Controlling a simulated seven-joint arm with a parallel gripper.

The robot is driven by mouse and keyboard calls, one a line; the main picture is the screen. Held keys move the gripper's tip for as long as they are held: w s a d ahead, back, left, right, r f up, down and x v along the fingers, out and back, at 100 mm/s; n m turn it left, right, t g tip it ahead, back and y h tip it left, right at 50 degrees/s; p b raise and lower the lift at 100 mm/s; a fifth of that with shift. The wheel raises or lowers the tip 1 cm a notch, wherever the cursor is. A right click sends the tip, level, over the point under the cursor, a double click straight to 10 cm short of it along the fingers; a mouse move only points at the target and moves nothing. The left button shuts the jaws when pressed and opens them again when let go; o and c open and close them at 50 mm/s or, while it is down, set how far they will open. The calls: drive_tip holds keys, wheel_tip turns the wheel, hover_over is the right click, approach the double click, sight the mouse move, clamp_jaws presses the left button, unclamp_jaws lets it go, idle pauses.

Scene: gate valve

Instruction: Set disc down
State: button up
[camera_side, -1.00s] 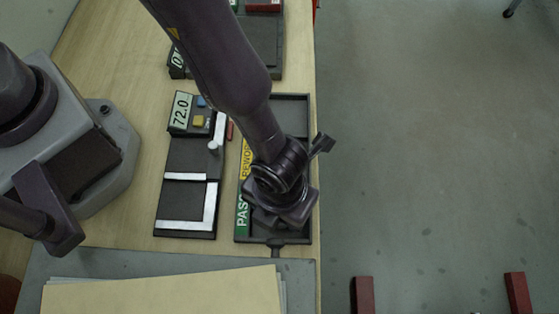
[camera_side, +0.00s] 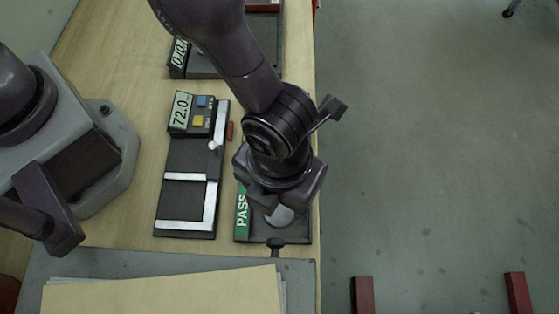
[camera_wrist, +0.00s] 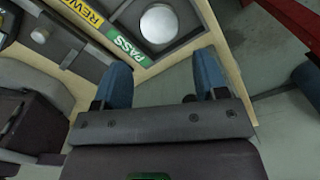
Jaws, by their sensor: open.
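A round silver-grey disc (camera_side: 281,216) lies in the PASS section of a black sorting tray (camera_side: 245,238). The wrist view also shows the disc (camera_wrist: 159,23), flat and apart from my fingers. My gripper (camera_wrist: 163,75) is open and empty, with its two blue fingers spread wide. In the side view my gripper (camera_side: 275,196) is over the tray and covers part of the disc and most of the tray. The green PASS label (camera_wrist: 127,46) is beside the disc.
A measuring plate (camera_side: 186,200) with a 72.0 display stands left of the tray. A yellow REWORK label (camera_wrist: 82,12) is further along the tray. Papers (camera_side: 165,294) lie at the front. The table edge is just right of the tray.

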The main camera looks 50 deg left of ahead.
drive_tip(key=shift+r, duration=1.8)
drive_tip(key=w+a+r+n+t, duration=0.1)
drive_tip(key=w+a+r+n, duration=0.3)
drive_tip(key=a+r+n, duration=0.35)
drive_tip(key=w+a+r+n+t, duration=0.25)
drive_tip(key=a+r+n, duration=0.35)
drive_tip(key=a, duration=0.3)
drive_tip(key=s+a+r+n+t, duration=0.1)
drive_tip(key=s+a+r+n, duration=0.3)
drive_tip(key=a+n, duration=0.4)
drive_tip(key=s+a+r+n+t, duration=0.1)
drive_tip(key=s+a+r+n, duration=0.2)
drive_tip(key=a+n, duration=0.6)
drive_tip(key=shift+s+r+n, duration=0.35)
drive_tip(key=shift+r+n, duration=0.4)
drive_tip(key=shift+n, duration=0.3)
